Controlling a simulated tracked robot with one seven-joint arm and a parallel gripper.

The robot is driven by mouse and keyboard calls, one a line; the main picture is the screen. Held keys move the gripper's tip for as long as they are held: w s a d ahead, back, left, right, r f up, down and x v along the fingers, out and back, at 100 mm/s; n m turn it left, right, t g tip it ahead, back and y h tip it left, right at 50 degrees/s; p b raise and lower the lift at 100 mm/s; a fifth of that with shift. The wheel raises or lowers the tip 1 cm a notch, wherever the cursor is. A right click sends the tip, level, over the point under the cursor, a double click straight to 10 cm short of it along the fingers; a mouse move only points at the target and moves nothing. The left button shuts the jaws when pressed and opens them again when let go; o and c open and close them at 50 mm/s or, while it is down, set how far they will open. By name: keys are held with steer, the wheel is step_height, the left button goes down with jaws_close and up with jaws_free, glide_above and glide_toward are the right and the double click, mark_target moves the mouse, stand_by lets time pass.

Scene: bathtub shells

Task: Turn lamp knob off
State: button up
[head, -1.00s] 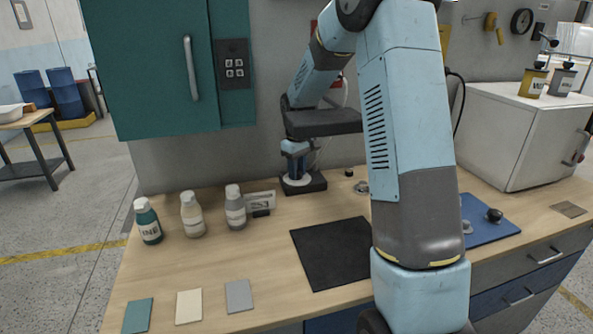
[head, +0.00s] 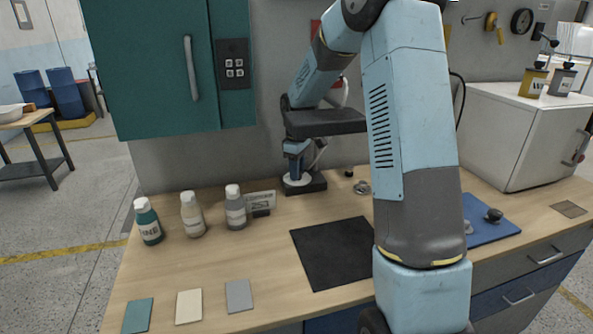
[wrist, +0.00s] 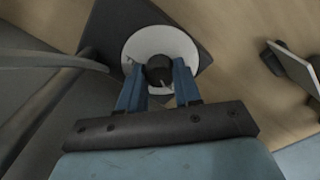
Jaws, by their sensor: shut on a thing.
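The dark round knob (wrist: 158,70) sits on a white disc (wrist: 140,43) on a black square base (wrist: 105,30) in the wrist view. A pale pointer mark shows on the knob. My gripper (wrist: 158,82) has its two blue fingers on either side of the knob and is shut on it. In the head view my gripper (head: 295,165) reaches down from above to the black base (head: 312,187) at the back of the bench. There the fingers and my wrist hide the knob.
Several bottles (head: 193,214) and a small sign (head: 262,201) stand left of the base. A black mat (head: 330,255) lies in front, and a blue mat (head: 490,225) with a dark knob lies right. A teal cabinet (head: 150,65) hangs on the wall at upper left.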

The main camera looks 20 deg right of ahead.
steer(key=shift+w+r, duration=0.1)
steer(key=o, duration=1)
steer(key=shift+o, duration=0.2)
steer(key=shift+r, duration=3.6)
